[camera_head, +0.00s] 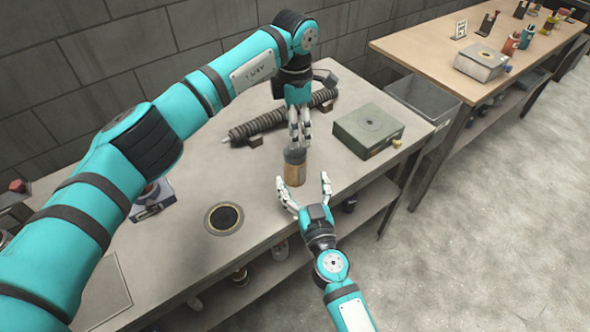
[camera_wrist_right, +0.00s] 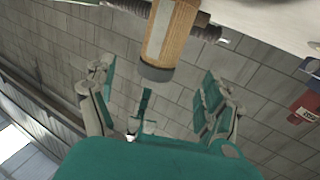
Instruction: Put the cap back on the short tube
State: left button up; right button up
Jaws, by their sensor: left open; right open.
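The short tube (camera_head: 295,175) stands upright on the grey workbench, tan with a dark grey cap-like top (camera_head: 295,155). In the right wrist view the tan tube (camera_wrist_right: 170,32) appears inverted, its dark end (camera_wrist_right: 156,72) pointing down. My left gripper (camera_head: 299,146) points down with open fingers right at the dark top; whether it touches is unclear. My right gripper (camera_head: 306,190) is open near the bench's front edge, its fingers spread in front of the tube. In its wrist view the tube's dark end lies between and beyond the fingers (camera_wrist_right: 160,95).
A ribbed dark rod (camera_head: 262,123) lies on supports behind the tube. A green-grey box (camera_head: 368,130) stands to the right. A round dark inset (camera_head: 224,218) is at left front. A wooden table (camera_head: 420,45) stands back right; bench space around the tube is clear.

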aim_at(298, 167)
jog(key=x, duration=0.8)
jog(key=shift+w, duration=0.2)
jog(key=shift+c, duration=0.3)
